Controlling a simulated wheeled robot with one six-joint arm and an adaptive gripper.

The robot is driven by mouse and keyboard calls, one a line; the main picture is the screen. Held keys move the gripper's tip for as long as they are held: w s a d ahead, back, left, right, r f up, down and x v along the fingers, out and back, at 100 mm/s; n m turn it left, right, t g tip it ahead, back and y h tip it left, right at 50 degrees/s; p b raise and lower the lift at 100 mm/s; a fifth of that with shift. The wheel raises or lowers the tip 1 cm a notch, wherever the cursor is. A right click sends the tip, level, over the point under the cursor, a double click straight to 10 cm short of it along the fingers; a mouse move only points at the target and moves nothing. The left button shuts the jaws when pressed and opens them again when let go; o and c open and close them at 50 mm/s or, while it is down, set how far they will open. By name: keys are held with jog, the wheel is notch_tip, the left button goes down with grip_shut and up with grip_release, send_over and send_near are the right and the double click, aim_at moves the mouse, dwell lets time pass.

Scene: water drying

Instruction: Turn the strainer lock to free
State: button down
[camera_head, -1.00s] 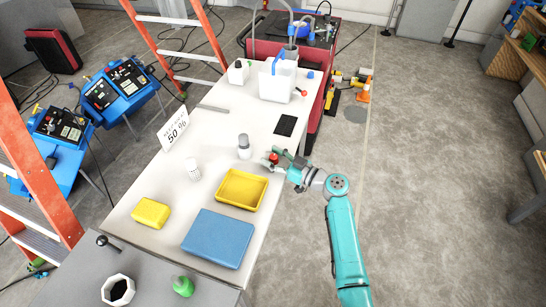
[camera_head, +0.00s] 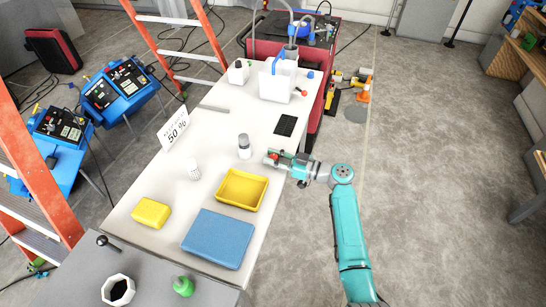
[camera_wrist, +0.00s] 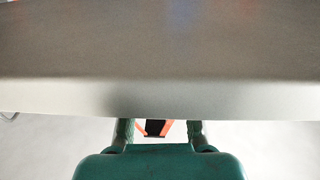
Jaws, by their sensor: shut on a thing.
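My gripper (camera_head: 277,160) is at the right edge of the white table, just right of the grey-and-white bottle (camera_head: 244,146). It is shut on a small red-orange piece (camera_head: 275,155). In the wrist view, an orange and black piece (camera_wrist: 155,128) shows between the two green fingers, in front of the table edge. I cannot tell whether it touches the table. I cannot make out a strainer lock for certain. A white container with a blue handle (camera_head: 278,86) stands at the far end, with a small red-ended part (camera_head: 301,91) at its right.
The white table (camera_head: 212,130) holds a yellow tray (camera_head: 262,190), a blue box (camera_head: 217,239), a yellow block (camera_head: 151,213), a white bottle (camera_head: 193,171), a black pad (camera_head: 285,125) and a 50 % sign (camera_head: 173,134). Open floor (camera_head: 430,190) lies to the right.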

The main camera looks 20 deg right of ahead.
jog(key=shift+n+g+y, duration=1.4)
jog(key=shift+n+g, duration=0.4)
jog(key=shift+g, duration=0.6)
jog(key=c, duration=0.9)
grip_release()
jog(key=shift+o, duration=0.2)
jog(key=v, duration=1.2)
jog(key=shift+w+f, duration=0.1)
